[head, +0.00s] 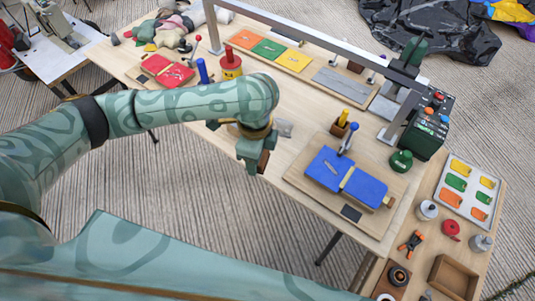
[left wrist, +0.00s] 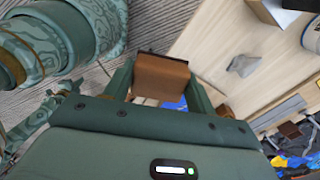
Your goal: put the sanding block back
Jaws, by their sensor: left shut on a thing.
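My left gripper (head: 253,150) is shut on a brown block, which I take to be the sanding block (left wrist: 160,75). In the left wrist view the block sits between the two green fingers. In the head view a brown side of it (head: 264,161) shows beside the gripper, near the front edge of the workbench, and the arm hides part of it. A dark rectangular patch (head: 351,213) lies on the wooden board (head: 305,190), in front of a blue two-part piece (head: 345,178). My right gripper is not in view.
A grey lump (head: 284,128) lies on the workbench just right of the gripper. Yellow- and blue-handled tools stand behind the board. A green pot (head: 401,160) stands to its right. A metal gantry (head: 320,42) spans the bench. Bench top between lump and board is clear.

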